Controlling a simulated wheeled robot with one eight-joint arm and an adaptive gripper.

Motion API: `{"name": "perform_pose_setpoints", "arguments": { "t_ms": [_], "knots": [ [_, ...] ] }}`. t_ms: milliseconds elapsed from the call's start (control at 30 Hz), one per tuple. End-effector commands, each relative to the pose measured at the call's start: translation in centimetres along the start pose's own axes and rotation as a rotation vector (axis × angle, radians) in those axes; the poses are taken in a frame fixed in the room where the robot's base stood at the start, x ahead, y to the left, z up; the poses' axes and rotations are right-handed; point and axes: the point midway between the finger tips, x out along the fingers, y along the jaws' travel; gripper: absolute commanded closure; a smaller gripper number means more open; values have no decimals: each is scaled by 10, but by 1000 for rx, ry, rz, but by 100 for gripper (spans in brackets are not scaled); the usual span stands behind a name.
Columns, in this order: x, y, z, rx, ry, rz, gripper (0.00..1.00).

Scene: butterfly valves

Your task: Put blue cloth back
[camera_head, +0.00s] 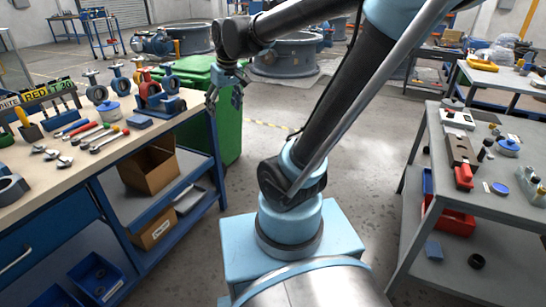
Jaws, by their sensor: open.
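My gripper (223,96) hangs fingers down just past the right edge of the workbench (62,168), in front of the green bin. It is open, and I see nothing held between its fingers. A small flat blue piece (139,121) lies on the bench top, left of my gripper and near the valve stand. Another small blue square (433,250) lies on the lower shelf of the right cart. Both are too small to tell which is the blue cloth.
Wrenches and screwdrivers (89,131), several valves (97,89) and a lettered sign (38,93) crowd the bench. The green bin (228,135) stands behind it. The grey cart (490,205) at right holds tools and a red bin (455,221). Open floor (365,160) lies between.

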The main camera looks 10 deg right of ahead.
Motion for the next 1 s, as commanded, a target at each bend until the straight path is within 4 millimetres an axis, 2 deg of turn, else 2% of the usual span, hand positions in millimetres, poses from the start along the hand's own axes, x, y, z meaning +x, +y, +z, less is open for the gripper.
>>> {"name": "perform_pose_setpoints", "arguments": {
  "t_ms": [33,200,400,500,700,1000],
  "knots": [
    [2,10,22,35,-7,11,31],
    [12,32,85,141,-32,41,31],
    [32,47,158,264,-61,76,31],
    [43,50,188,318,-73,90,31],
    [58,52,224,384,-90,106,31],
    [61,52,230,397,-93,109,31]
  ]
}}
